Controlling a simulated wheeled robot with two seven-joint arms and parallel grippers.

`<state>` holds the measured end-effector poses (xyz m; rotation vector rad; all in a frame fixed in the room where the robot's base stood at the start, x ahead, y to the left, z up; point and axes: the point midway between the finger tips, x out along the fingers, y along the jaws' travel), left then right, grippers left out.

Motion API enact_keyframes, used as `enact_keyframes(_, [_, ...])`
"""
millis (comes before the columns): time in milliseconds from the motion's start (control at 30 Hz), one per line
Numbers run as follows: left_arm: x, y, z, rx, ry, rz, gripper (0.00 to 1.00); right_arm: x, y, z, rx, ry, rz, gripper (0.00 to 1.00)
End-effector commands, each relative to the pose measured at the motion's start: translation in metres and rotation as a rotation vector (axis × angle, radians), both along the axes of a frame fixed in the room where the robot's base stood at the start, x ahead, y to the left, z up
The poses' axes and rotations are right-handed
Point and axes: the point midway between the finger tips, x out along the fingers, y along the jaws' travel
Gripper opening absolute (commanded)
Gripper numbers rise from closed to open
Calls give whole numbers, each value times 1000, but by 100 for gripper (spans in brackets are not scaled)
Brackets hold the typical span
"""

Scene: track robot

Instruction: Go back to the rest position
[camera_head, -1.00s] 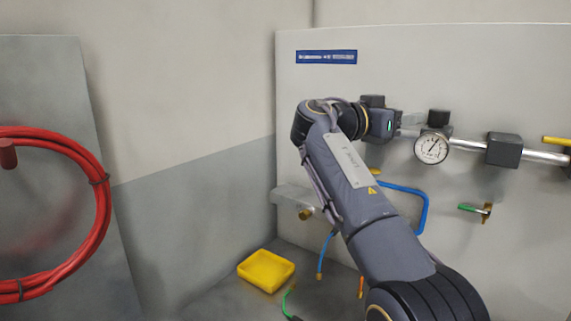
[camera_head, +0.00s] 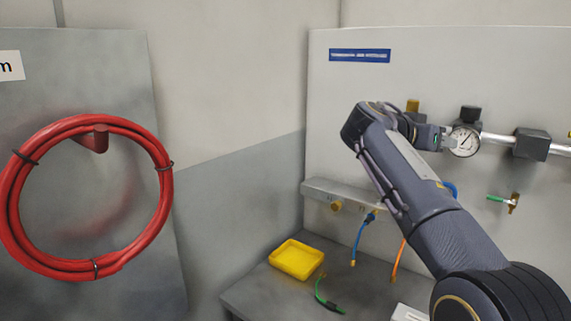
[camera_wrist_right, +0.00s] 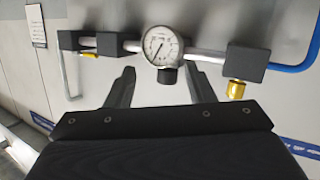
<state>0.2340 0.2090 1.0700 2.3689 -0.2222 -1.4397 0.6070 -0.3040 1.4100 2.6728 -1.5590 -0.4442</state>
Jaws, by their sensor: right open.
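My right arm comes in from the lower right in the head view. Its gripper (camera_head: 446,137) is in front of the grey wall panel (camera_head: 425,60), just left of the round pressure gauge (camera_head: 465,141). In the right wrist view the two dark fingers of the right gripper (camera_wrist_right: 161,88) stand apart with nothing between them. The gauge (camera_wrist_right: 160,45) shows beyond the gap, on its metal pipe (camera_wrist_right: 207,56). Whether the fingertips touch the panel cannot be told. My left gripper is not in view.
A red hose coil (camera_head: 165,190) hangs on the left board. A yellow tray (camera_head: 297,259) and a green hose piece (camera_head: 321,293) lie on the grey bench (camera_head: 250,297). Blue (camera_head: 361,238) and orange (camera_head: 398,260) hoses hang below the panel's ledge (camera_head: 345,194).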

Motion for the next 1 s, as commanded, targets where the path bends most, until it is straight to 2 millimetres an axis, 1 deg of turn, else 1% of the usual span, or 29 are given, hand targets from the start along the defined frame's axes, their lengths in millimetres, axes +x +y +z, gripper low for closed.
enact_keyframes(33, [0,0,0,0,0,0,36,-4,-15,-11,34,40,10,49])
enact_keyframes(100, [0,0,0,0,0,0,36,-10,-31,-30,87,105,36,49])
enact_keyframes(167, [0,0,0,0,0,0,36,-19,-45,-48,141,164,65,49])
enact_keyframes(267, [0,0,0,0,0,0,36,-40,-64,-85,252,271,138,49])
enact_keyframes(300, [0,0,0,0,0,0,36,-53,-70,-102,304,317,178,49])
enact_keyframes(367, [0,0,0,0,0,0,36,-77,-75,-130,393,383,251,49])
enact_keyframes(400, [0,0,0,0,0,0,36,-97,-75,-149,455,423,308,49])
enact_keyframes(467, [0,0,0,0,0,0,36,-129,-67,-176,543,473,401,49])
enact_keyframes(500, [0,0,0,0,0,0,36,-151,-59,-192,596,497,464,49])
enact_keyframes(567, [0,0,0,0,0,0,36,-185,-43,-214,669,523,559,49])
enact_keyframes(600, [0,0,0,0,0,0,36,-208,-30,-228,713,533,620,49])
enact_keyframes(667, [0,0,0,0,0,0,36,-243,-7,-247,767,542,709,49])
enact_keyframes(700, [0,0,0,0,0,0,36,-265,8,-260,800,542,761,49])
enact_keyframes(800, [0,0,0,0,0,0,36,-312,44,-289,858,533,868,49])
enact_keyframes(900, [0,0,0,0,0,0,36,-344,73,-313,894,516,938,49])
enact_keyframes(1000, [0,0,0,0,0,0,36,-364,91,-329,913,505,975,49])
